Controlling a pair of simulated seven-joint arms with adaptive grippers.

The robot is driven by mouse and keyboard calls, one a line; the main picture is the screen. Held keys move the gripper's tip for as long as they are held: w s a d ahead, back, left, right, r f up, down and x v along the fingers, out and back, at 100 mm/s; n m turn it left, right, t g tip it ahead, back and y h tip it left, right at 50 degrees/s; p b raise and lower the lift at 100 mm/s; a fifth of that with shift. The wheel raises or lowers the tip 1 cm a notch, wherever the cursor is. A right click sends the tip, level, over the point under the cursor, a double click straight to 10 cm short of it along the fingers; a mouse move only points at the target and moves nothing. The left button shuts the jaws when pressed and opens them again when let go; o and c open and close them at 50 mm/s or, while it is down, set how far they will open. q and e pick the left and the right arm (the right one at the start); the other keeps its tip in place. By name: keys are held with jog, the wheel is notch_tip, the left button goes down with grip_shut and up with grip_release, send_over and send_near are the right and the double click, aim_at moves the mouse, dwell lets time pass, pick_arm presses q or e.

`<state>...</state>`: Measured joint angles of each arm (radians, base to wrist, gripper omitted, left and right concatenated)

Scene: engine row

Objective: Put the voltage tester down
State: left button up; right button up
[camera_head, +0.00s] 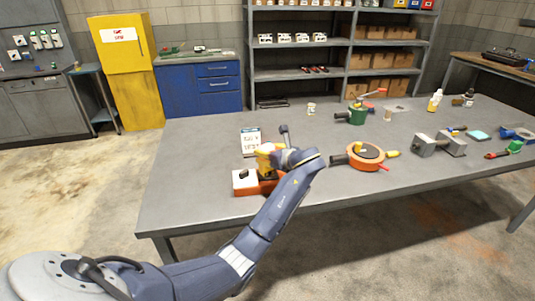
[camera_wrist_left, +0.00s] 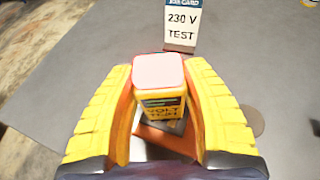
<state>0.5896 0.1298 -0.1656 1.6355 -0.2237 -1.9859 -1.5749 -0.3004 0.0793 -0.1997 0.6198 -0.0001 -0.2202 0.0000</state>
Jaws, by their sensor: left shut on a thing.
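The voltage tester (camera_wrist_left: 160,92) is a yellow block with a pale pink top and a dark-lettered label, seen close up in the left wrist view. My left gripper (camera_wrist_left: 163,100) has its yellow fingers closed on both sides of it. In the head view my left gripper (camera_head: 268,160) is low at the near left of the table and mostly covers the tester. An orange base (camera_head: 268,187) with a white part on it lies just below. I cannot tell whether the tester touches the base or the table. My right gripper is in neither view.
A job card (camera_wrist_left: 180,22) reading "230 V TEST" stands behind the tester on the grey table (camera_head: 190,180). An orange round device (camera_head: 366,157), a green item (camera_head: 357,114) and a grey vise-like block (camera_head: 437,143) lie to the right. The table's left part is clear.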

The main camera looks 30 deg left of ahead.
pick_arm(q)
jog(key=shift+f, duration=0.1)
jog(key=o, duration=1.3)
jog(key=v, duration=1.2)
jog(key=shift+r, duration=0.25)
